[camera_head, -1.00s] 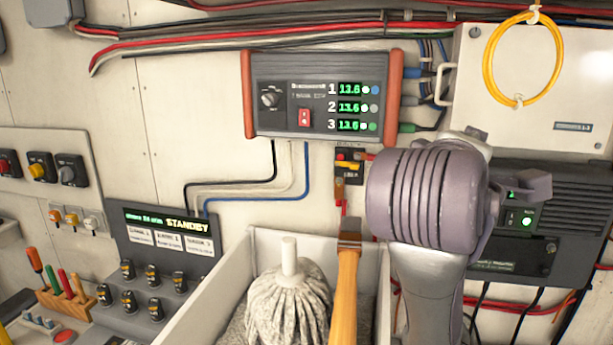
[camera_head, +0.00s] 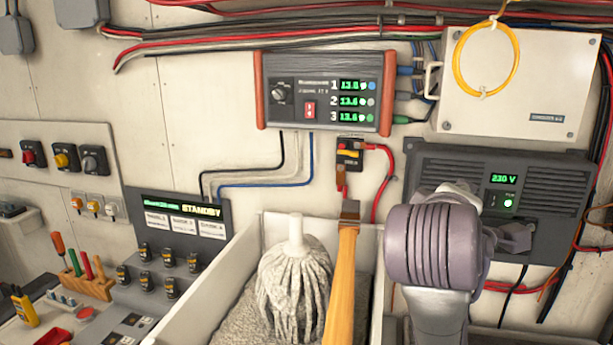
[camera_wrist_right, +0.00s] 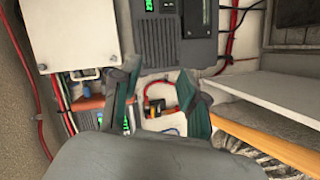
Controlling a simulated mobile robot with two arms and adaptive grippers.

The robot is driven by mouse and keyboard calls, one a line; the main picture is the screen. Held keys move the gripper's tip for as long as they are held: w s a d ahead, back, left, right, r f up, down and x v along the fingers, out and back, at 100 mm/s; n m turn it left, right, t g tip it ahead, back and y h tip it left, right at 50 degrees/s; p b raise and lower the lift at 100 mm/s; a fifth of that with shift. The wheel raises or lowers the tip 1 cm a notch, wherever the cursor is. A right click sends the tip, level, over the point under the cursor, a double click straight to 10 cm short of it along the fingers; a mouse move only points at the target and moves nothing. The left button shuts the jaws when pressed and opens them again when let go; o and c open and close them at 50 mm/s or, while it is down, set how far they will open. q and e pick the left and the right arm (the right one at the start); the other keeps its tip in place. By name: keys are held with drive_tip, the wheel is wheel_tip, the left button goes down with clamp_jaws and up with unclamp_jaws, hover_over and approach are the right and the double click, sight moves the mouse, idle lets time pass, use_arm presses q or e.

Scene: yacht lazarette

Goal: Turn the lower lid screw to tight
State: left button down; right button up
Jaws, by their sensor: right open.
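A white box with a flat lid (camera_head: 540,85) is on the wall at the upper right. A small dark screw-like dot (camera_head: 446,125) shows at its lower left corner and another (camera_head: 570,134) at its lower right; their slots are too small to read. The box (camera_wrist_right: 70,35) also shows at the upper left of the right wrist view. My right gripper (camera_wrist_right: 155,103) is open and empty there, its two green-grey fingers apart and clear of the box. In the head view my right wrist hides most of it, below the box. My left gripper is not in view.
A grey inverter (camera_head: 550,195) reading 230 V is below the box. A yellow cable loop (camera_head: 486,60) hangs over the lid. A charger panel (camera_head: 325,90) is to the left. A white bin (camera_head: 215,305) holds a mop (camera_head: 295,275) and a wooden-handled tool (camera_head: 342,285).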

wheel_tip(320, 180, down, 20)
drive_tip(key=s+f+g+y, duration=0.1)
drive_tip(key=s+g+y, duration=0.1)
drive_tip(key=y, duration=0.1)
drive_tip(key=s+f+m+g+y, duration=0.2)
drive_tip(key=s+f, duration=0.4)
drive_tip(key=f, duration=0.3)
drive_tip(key=s+f+m+g+y, duration=0.1)
drive_tip(key=s+f+g, duration=0.1)
drive_tip(key=s+f, duration=0.55)
drive_tip(key=s+f+m+g+y, duration=0.2)
drive_tip(key=s+f+m+g, duration=0.1)
drive_tip(key=s+f, duration=0.75)
wheel_tip(320, 180, down, 29)
drive_tip(key=s+a+g+b, duration=0.1)
drive_tip(key=b, duration=0.5)
use_arm(q)
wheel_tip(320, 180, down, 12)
drive_tip(key=b, duration=0.6)
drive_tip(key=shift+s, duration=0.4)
use_arm(e)
drive_tip(key=s+d+f+g, duration=0.1)
drive_tip(key=s+f, duration=0.7)
drive_tip(key=f, duration=0.4)
drive_tip(key=s+d+f, duration=0.2)
drive_tip(key=s+f, duration=0.7)
drive_tip(key=f, duration=0.2)
drive_tip(key=shift+s+f+g, duration=0.3)
drive_tip(key=shift+f+g, duration=0.05)
drive_tip(key=shift+g, duration=0.05)
